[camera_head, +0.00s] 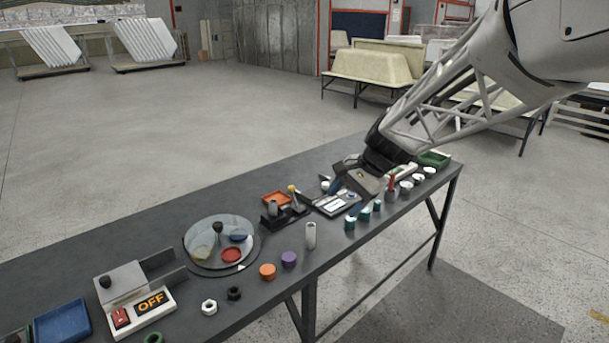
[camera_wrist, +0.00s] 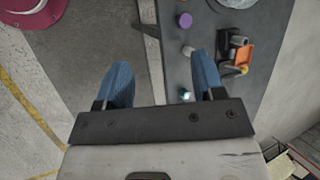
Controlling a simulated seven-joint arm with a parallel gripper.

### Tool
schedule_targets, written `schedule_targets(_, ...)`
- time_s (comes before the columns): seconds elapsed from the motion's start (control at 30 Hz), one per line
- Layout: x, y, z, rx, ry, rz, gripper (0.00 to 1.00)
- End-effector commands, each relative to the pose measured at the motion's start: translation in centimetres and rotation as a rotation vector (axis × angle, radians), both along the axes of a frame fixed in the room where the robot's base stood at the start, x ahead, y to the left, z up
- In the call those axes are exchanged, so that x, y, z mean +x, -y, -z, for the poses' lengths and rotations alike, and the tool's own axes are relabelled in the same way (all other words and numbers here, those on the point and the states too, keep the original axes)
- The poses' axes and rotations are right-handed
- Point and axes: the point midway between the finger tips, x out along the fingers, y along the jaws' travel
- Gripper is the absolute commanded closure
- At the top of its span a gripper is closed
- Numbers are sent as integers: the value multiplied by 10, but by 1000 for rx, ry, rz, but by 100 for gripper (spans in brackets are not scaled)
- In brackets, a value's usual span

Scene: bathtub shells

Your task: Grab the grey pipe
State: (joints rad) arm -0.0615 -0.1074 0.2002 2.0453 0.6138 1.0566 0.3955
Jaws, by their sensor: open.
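The grey pipe (camera_head: 310,235) is a short light-grey cylinder standing upright near the front edge of the dark table. In the wrist view the pipe (camera_wrist: 188,51) shows just left of the right blue finger's tip. My gripper (camera_head: 345,198) is open, with its blue fingers above the table, to the right of the pipe in the head view. In the wrist view my gripper (camera_wrist: 160,62) has its fingers wide apart with nothing between them, and the left finger is over the floor beside the table. The pipe is apart from the fingers.
A purple piece (camera_head: 289,259) and an orange piece (camera_head: 267,271) stand left of the pipe. A round glass tray (camera_head: 205,225) is further left.

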Motion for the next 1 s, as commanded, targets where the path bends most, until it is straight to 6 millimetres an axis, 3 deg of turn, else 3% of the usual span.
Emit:
schedule_targets(0.57,133,-64,53,222,-225,222,37)
schedule_targets(1.0,225,-112,113,382,-410,384,37)
